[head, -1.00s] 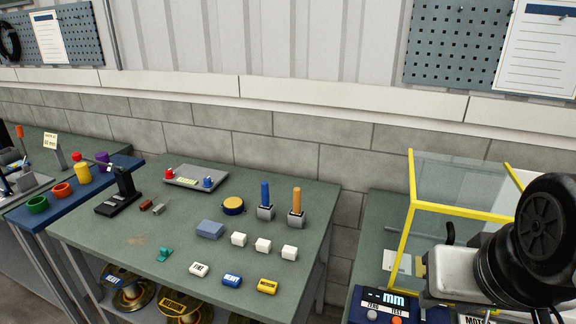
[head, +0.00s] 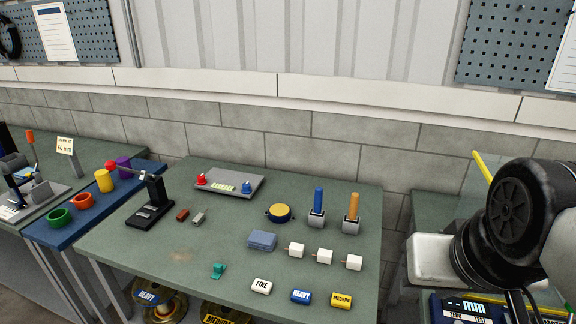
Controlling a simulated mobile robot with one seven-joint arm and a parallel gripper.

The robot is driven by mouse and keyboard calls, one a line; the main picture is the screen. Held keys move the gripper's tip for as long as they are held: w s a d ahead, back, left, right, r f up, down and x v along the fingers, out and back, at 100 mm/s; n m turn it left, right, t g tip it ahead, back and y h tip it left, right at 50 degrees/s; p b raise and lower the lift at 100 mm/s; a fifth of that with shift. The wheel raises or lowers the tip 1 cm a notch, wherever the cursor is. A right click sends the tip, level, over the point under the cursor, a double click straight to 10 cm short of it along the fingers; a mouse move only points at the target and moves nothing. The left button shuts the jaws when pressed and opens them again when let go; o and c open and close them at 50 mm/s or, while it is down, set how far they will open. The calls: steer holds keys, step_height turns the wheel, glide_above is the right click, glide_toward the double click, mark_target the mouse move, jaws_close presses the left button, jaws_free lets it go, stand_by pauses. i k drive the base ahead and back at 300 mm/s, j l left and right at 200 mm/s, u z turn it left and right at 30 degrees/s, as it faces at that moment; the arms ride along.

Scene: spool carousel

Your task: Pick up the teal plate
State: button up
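A small teal piece (head: 218,270) lies near the front edge of the middle table, left of the white FINE block. It looks like a low block with a raised tab; it is the only teal thing I can make out. It is too small in view to tell whether it is a flat plate. Nothing touches it. My arm shows at the right edge, well to the right of the teal piece, but my gripper's fingers are not in view.
The middle table (head: 175,240) also bears FINE (head: 262,286), HEAVY (head: 301,297) and MEDIUM (head: 341,300) blocks, white cubes, a blue-grey block (head: 262,240), two handled tools, a yellow-topped disc (head: 279,213) and a black stand (head: 150,205). Labelled spools sit below. A yellow-framed case stands right.

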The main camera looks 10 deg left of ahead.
mark_target(218, 268)
steer(key=j, duration=0.65)
steer(key=i+j, duration=0.15)
steer(key=j, duration=0.5)
steer(key=j+u, duration=0.1)
steer(key=j, duration=0.5)
steer(key=i+j, duration=0.1)
steer(key=j, duration=0.55)
